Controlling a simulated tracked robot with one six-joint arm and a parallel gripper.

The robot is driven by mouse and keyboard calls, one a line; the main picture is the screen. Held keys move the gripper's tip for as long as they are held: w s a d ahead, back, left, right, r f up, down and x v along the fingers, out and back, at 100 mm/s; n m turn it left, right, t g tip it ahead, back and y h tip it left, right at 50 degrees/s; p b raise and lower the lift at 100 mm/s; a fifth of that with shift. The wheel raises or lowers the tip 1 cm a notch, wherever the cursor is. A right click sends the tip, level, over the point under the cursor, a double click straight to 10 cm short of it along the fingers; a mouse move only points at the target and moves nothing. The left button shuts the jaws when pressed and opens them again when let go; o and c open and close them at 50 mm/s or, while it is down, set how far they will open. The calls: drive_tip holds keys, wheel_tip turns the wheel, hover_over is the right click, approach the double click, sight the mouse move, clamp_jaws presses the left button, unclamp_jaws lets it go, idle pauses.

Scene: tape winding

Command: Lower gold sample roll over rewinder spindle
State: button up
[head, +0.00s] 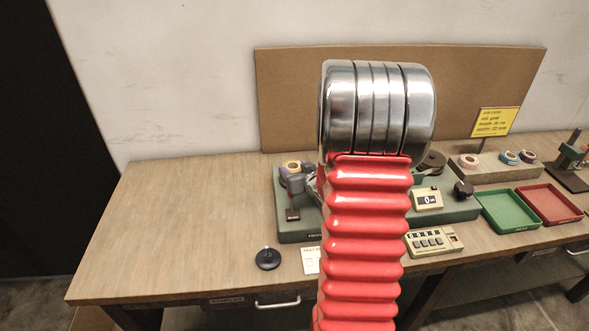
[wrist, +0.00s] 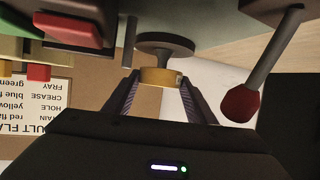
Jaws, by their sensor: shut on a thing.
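The gold sample roll (wrist: 160,77) is held between the two fingers of my gripper (wrist: 155,92) in the wrist view. A grey round flange with a narrower neck (wrist: 164,48) is right by the roll, in line with it, and looks like the rewinder spindle's base. I cannot tell whether the roll is around the spindle or only lined up with it. In the head view a gold ring (head: 291,165) shows at the left end of the green machine (head: 296,228), beside my arm. My red and silver arm hides the machine's middle and most of my gripper.
A counter box (head: 427,200), a button box (head: 433,241), green (head: 510,210) and red (head: 549,204) trays and a rack of rolls (head: 490,170) stand to the right. A black disc (head: 268,258) lies in front. A red-knobbed lever (wrist: 242,103) is close to my gripper. The table's left is clear.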

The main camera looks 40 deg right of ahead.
drive_tip(key=shift+f, duration=0.4)
idle(0.3)
drive_tip(key=shift+s+a+f, duration=0.15)
drive_tip(key=shift+s+f, duration=0.1)
drive_tip(key=shift+f, duration=0.85)
drive_tip(key=o, duration=1.1)
drive_tip(key=shift+o, duration=1.7)
drive_tip(key=shift+s, duration=0.1)
drive_tip(key=shift+r, duration=0.15)
drive_tip(key=shift+w+r, duration=0.15)
drive_tip(key=shift+r, duration=1.7)
drive_tip(key=shift+w+r, duration=0.15)
drive_tip(key=shift+r, duration=1.65)
